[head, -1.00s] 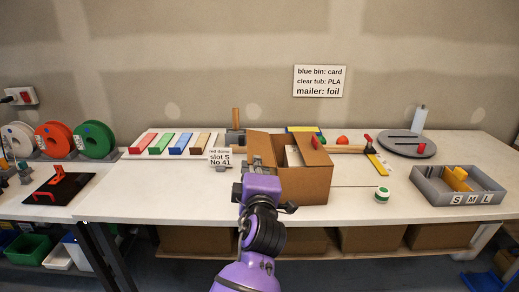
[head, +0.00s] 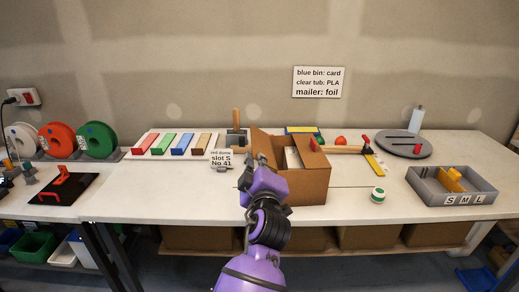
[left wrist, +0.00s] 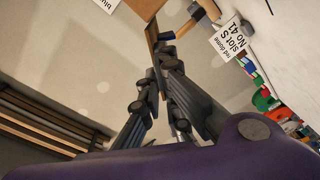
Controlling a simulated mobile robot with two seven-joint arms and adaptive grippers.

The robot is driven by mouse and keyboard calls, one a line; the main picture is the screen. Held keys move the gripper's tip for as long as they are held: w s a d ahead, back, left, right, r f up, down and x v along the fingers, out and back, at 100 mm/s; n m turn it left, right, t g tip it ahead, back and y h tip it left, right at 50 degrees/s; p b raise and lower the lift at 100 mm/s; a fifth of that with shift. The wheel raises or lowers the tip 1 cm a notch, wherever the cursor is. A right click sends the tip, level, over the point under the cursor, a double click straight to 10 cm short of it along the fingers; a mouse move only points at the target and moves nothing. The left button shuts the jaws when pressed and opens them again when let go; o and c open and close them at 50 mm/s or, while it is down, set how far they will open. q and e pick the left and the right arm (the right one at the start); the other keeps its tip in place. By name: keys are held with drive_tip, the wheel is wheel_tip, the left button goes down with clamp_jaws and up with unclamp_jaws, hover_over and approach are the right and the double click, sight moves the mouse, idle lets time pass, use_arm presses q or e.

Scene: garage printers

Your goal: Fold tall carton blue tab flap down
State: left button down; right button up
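The tall brown carton (head: 302,187) stands open on the bench. Its left flap (head: 266,146) stands up at a tilt, and a pale item (head: 292,158) shows inside. I cannot make out a blue tab on the carton in the head view. My left gripper (head: 255,161) is at the carton's left side, close to the raised flap; contact cannot be told. A brown piece of the carton (left wrist: 145,7) shows at the top there. My right gripper is not in view.
A wooden-handled tool (head: 236,120) and a slot sign (head: 220,159) stand left of the carton. Coloured bars (head: 164,144) lie further left. A hammer (head: 350,149), a green-and-white roll (head: 378,195) and a grey tray (head: 430,189) lie right. The bench front left of my gripper is clear.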

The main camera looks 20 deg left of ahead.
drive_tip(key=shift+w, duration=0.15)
use_arm(q)
drive_tip(key=m, duration=0.1)
drive_tip(key=d+r+m+p, duration=0.1)
drive_tip(key=m, duration=0.1)
drive_tip(key=m+p, duration=0.1)
drive_tip(key=shift+w+d+r, duration=0.25)
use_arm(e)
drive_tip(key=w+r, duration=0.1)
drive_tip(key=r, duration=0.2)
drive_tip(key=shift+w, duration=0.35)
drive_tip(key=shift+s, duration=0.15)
use_arm(q)
drive_tip(key=shift+w+d+r+m+p, duration=0.1)
drive_tip(key=shift+d+m+p, duration=0.2)
drive_tip(key=shift+m, duration=0.55)
drive_tip(key=shift+w+d+r+m+p, duration=0.2)
drive_tip(key=shift+d+m, duration=0.1)
drive_tip(key=shift+m, duration=0.5)
drive_tip(key=shift+w+d+r+m+p, duration=0.1)
drive_tip(key=shift+d+m+p, duration=0.2)
drive_tip(key=shift+m, duration=0.55)
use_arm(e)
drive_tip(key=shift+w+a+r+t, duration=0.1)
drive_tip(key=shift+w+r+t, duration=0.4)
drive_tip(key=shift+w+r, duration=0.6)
